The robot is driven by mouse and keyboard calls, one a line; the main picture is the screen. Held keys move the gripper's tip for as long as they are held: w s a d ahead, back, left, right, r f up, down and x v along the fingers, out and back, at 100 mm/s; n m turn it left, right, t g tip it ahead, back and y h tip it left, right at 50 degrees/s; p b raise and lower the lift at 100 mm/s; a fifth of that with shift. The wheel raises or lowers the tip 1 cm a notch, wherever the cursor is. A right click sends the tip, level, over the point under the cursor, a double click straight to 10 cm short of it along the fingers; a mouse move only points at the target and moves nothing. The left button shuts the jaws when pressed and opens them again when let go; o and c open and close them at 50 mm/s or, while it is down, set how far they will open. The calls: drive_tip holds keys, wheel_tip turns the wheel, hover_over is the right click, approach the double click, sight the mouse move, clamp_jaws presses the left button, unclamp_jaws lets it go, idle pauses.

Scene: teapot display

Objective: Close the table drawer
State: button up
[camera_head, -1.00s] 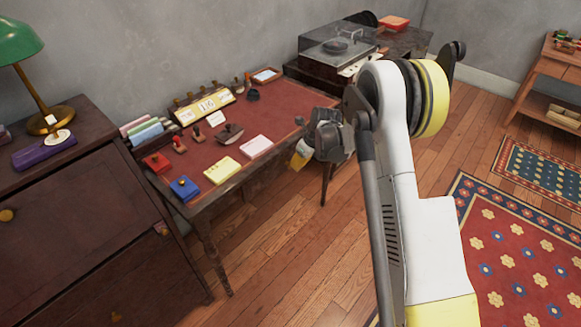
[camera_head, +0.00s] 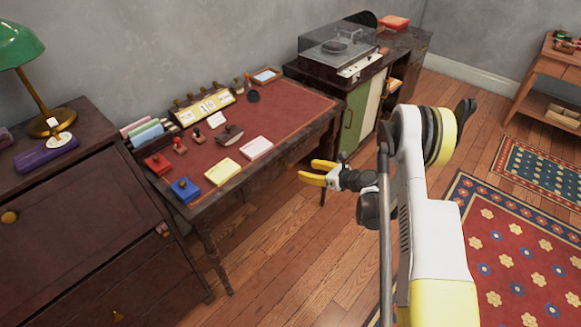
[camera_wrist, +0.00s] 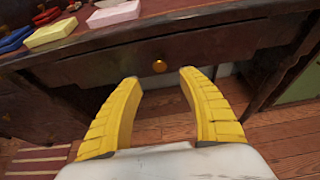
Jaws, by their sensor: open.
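The table (camera_head: 270,115) is a dark wooden desk with a red top, against the wall in the head view. In the wrist view its drawer front (camera_wrist: 205,52) is dark wood below the tabletop edge, with a round brass knob (camera_wrist: 160,66). I cannot tell how far the drawer stands out. My gripper (camera_head: 311,171) has yellow fingers and is open and empty in front of the table's right part. In the wrist view the fingertips (camera_wrist: 159,78) frame the space just below the knob, and no contact shows.
Stamps, a blue box (camera_head: 185,189), a yellow pad (camera_head: 222,171) and a pink pad (camera_head: 257,148) lie on the tabletop. A dark cabinet (camera_head: 67,215) stands at left. A cabinet with a record player (camera_head: 338,45) stands at right.

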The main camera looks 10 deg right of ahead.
sight(291, 166)
drive_tip(key=b+x, duration=0.3)
drive_tip(key=x, duration=0.7)
drive_tip(key=shift+s, duration=0.1)
